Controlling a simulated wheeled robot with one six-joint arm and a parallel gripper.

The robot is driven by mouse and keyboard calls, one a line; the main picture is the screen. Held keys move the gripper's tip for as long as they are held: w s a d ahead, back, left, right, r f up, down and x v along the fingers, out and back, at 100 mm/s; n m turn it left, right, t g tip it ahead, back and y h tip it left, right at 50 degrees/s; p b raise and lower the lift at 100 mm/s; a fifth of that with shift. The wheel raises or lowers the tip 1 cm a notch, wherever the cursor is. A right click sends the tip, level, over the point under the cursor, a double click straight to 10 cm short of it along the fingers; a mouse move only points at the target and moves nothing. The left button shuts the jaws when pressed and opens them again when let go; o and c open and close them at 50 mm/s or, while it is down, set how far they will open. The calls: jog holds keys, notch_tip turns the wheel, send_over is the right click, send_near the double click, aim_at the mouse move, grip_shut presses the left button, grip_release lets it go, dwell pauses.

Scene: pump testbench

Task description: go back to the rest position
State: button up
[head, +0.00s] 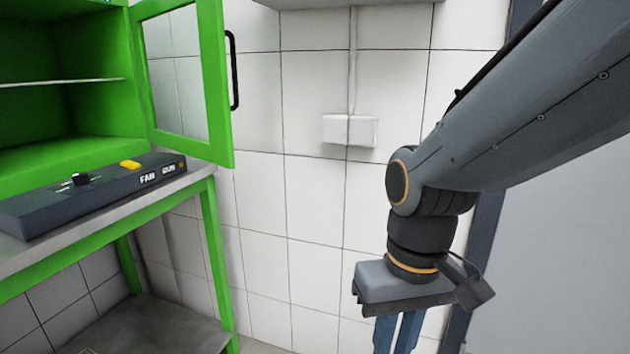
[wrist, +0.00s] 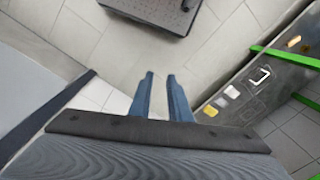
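My gripper (head: 397,336) hangs below my arm on the right of the head view, pointing down in front of the tiled wall. Its lower end is cut off by the picture edge there. In the wrist view its two blue fingers (wrist: 161,92) stand apart with bare floor showing between them. The gripper is open, holds nothing and touches nothing that I can see.
A green cabinet with an open glass door (head: 183,75) stands at the left. A dark control box (head: 100,190) marked FAN lies on the green-framed bench (head: 175,190). A white wall box (head: 349,130) is behind. A grey panel (wrist: 240,100) lies right in the wrist view.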

jog(key=d+r+m+p, duration=0.2)
jog(key=d+r+p, duration=0.6)
jog(key=p, duration=0.7)
jog(key=shift+w+d+r+h+p, duration=0.25)
jog(key=shift+d+r+h+p, duration=0.05)
jog(key=shift+h, duration=0.1)
jog(key=shift+a, duration=0.1)
